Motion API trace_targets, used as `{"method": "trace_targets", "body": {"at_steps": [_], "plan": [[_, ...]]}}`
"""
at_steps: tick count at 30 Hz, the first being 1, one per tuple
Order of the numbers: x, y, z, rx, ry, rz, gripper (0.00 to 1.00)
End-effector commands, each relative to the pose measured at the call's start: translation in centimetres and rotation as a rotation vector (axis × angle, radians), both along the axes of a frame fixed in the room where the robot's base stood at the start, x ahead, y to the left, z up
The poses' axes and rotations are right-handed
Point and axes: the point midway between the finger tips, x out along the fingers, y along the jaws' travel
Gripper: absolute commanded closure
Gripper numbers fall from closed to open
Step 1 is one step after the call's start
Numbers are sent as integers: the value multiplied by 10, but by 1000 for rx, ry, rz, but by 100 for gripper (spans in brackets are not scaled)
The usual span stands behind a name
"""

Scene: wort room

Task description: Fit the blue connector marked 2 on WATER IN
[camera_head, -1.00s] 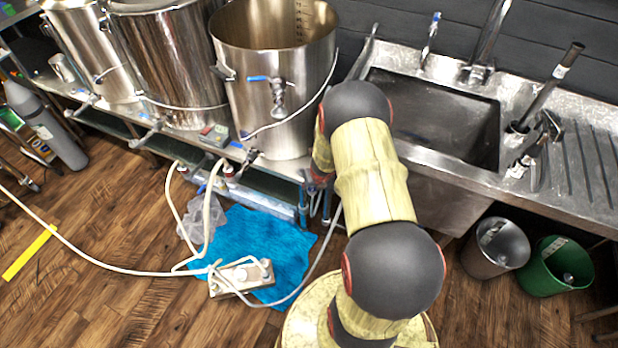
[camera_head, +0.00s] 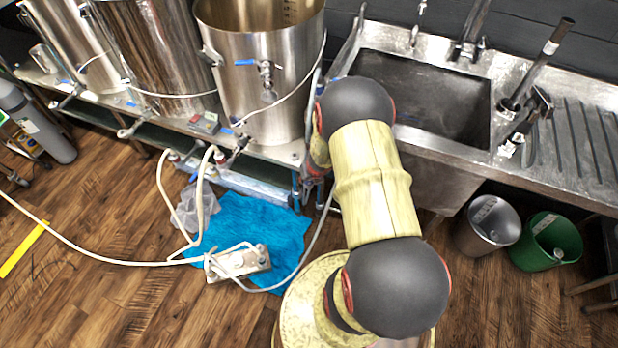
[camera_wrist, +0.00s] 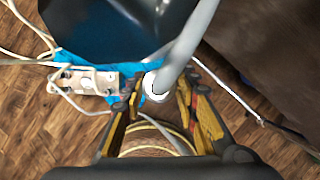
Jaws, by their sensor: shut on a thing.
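My gripper (camera_wrist: 158,92) is shut on the pale end of a thick grey hose (camera_wrist: 187,45) in the wrist view. The hose rises from between the fingers toward the top of the picture. I cannot make out a blue connector or a mark 2 there. In the head view my arm hides the gripper. A pale metal block with fittings (camera_head: 238,264) lies on a blue cloth (camera_head: 262,232) on the floor; the block also shows left of my gripper in the wrist view (camera_wrist: 88,82). No WATER IN label is readable.
Steel kettles (camera_head: 262,75) stand on a low bench at the back left. A sink (camera_head: 425,98) is right of my arm. A steel bin (camera_head: 486,228) and a green bin (camera_head: 546,242) stand below it.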

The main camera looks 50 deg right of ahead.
Motion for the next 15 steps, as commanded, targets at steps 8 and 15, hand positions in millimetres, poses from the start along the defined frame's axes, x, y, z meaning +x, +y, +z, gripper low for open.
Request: {"method": "trace_targets", "body": {"at_steps": [8,15], "plan": [[1,0,14,0,-1,0,100],[0,0,27,0,-1,0,100]]}}
